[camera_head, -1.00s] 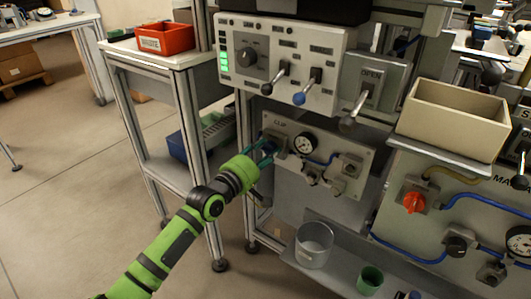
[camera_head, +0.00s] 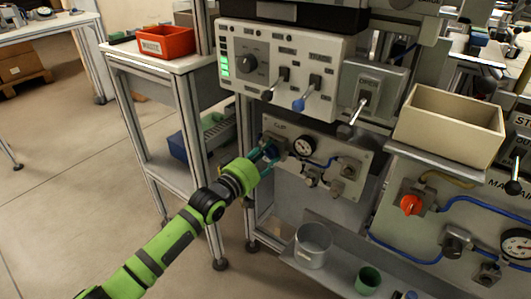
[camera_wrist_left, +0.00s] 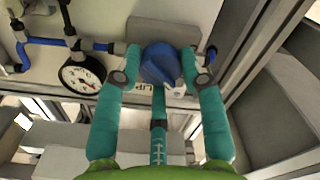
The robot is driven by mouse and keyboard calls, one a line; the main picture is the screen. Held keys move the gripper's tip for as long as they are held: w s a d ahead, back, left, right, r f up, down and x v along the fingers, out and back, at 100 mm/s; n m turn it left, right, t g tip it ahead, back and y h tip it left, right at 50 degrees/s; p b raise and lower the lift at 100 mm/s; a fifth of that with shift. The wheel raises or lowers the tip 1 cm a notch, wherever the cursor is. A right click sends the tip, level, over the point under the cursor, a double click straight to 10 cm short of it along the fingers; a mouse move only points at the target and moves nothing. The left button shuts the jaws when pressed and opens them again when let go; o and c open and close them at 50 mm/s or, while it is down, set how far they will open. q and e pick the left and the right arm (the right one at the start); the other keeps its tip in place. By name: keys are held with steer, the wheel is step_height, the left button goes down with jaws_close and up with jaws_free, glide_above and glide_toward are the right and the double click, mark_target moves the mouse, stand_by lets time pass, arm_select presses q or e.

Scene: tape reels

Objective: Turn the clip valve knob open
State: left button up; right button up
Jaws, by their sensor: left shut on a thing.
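The clip valve knob is blue (camera_wrist_left: 162,64) and sits at the clip panel, between my fingers in the left wrist view. In the head view my left gripper (camera_head: 268,152) is at the left end of the clip panel (camera_head: 340,150) and covers most of the knob. The left gripper's teal fingers also show in the left wrist view (camera_wrist_left: 163,68), one on each side of the knob, shut on it. Part of the CLIP label shows beside the fingers. My right gripper is not in view.
A round gauge (camera_head: 304,146) is right of the knob, with blue hose beyond it. Lever switches hang from the grey control box (camera_head: 280,68) above. A grey cup (camera_head: 313,246) and a green cup (camera_head: 369,280) stand on the lower shelf. A cream bin (camera_head: 450,125) is at right.

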arm_select(q)
steer(key=m+p, duration=0.1)
steer(key=m, duration=0.4)
steer(key=shift+m+p, duration=0.3)
steer(key=shift+p, duration=0.1)
steer(key=shift+m+p, duration=0.6)
steer(key=shift+m, duration=1.5)
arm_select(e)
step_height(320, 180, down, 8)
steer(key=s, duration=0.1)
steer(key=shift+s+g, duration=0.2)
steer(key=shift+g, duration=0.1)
arm_select(q)
steer(key=o, duration=1.1)
steer(key=shift+o, duration=0.2)
steer(key=v, duration=1.2)
steer(key=shift+f, duration=0.1)
